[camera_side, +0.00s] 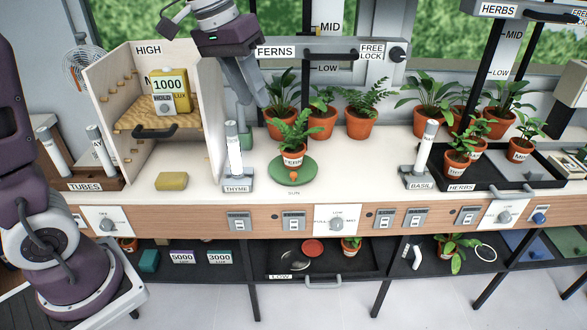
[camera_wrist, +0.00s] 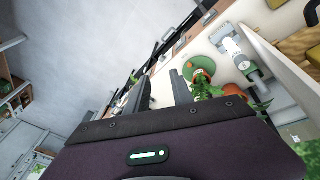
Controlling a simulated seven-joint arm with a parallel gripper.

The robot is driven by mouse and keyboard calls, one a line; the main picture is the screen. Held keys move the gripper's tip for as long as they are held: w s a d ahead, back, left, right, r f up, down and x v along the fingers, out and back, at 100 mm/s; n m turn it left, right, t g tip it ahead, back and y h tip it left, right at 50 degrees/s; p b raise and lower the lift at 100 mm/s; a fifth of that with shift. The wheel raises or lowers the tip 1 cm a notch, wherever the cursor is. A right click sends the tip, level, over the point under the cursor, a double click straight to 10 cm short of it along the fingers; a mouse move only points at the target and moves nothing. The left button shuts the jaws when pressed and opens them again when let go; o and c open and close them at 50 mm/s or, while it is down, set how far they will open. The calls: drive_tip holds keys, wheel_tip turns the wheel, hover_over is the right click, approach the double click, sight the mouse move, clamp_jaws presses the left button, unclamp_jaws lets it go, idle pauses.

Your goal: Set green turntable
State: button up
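The green turntable (camera_side: 307,174) is a round disc on the white counter, with an orange spot (camera_side: 293,176) near its front edge and the word SUN on the counter before it. A fern in a labelled terracotta pot (camera_side: 292,158) stands on it. In the wrist view the turntable (camera_wrist: 205,64) shows right of my fingers. My gripper (camera_side: 259,98) hangs above the counter, left of and behind the turntable, near the back row of plants. Its two fingers (camera_wrist: 160,80) are apart in the wrist view, with nothing visible held between them.
A THYME lamp (camera_side: 234,155) stands left of the turntable and a BASIL lamp (camera_side: 423,150) stands to its right. Several potted plants (camera_side: 322,120) line the back, under the FERNS bar (camera_side: 320,47). A yellow sponge-like block (camera_side: 172,181) lies front left. The counter between turntable and BASIL lamp is clear.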

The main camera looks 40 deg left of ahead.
drive_tip(key=w+a+f, duration=0.3)
drive_tip(key=w+f, duration=0.1)
drive_tip(key=w, duration=0.3)
drive_tip(key=m+g+y, duration=0.2)
drive_tip(key=g, duration=0.1)
hover_over(294, 174)
wheel_tip(294, 174, down, 20)
drive_tip(key=shift+a+f, duration=0.1)
drive_tip(key=shift+f, duration=0.05)
wheel_tip(294, 174, down, 7)
drive_tip(key=shift+f, duration=0.2)
drive_tip(key=shift+c, duration=0.5)
clamp_jaws()
